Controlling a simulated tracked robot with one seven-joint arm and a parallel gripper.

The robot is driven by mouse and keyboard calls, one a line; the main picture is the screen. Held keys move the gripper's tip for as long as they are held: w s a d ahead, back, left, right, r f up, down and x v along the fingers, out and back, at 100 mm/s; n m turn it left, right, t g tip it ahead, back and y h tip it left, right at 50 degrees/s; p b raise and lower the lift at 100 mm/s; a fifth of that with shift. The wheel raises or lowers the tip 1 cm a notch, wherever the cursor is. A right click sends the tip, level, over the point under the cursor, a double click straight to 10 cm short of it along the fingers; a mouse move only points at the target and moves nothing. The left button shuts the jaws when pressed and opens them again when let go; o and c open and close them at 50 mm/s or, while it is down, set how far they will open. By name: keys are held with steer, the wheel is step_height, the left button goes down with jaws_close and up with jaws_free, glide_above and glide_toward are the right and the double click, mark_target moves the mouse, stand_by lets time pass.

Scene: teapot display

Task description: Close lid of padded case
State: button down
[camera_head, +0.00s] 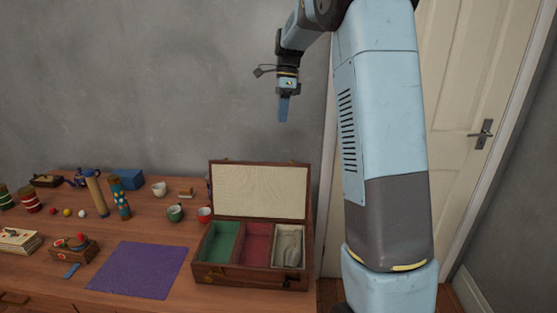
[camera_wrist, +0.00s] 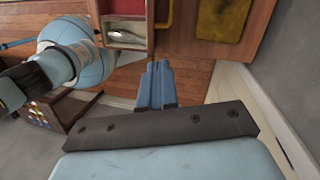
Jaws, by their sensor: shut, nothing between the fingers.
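The padded case (camera_head: 252,277) is a brown wooden box on the right end of the table. Its lid (camera_head: 261,190) stands open and upright at the back, with a cream padded inside. The case holds a green, a red and a pale lined compartment. My gripper (camera_head: 283,110) is high above the case, near the wall, pointing down with its blue fingers shut and empty. In the wrist view my gripper (camera_wrist: 156,75) shows with its fingers together, and part of the case (camera_wrist: 128,45) shows beyond them. The gripper is clear of the lid.
A purple mat (camera_head: 139,270) lies left of the case. Cups, including a green one (camera_head: 175,213) and a red one (camera_head: 204,213), stand close to its left. Tall cylinders (camera_head: 119,197) and small items fill the table's left. A door (camera_head: 465,120) is at the right.

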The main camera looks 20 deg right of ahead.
steer(key=w+d+f+m+g, duration=0.2)
steer(key=w+f+m, duration=0.2)
steer(key=w+f, duration=0.3)
steer(key=s+a+f+m, duration=0.1)
steer(key=s+a+f, duration=0.3)
steer(key=f, duration=0.5)
steer(key=shift+s+f+y, duration=0.2)
steer(key=shift+s+y, duration=0.1)
steer(key=shift+s, duration=0.55)
steer(key=shift+a, duration=0.1)
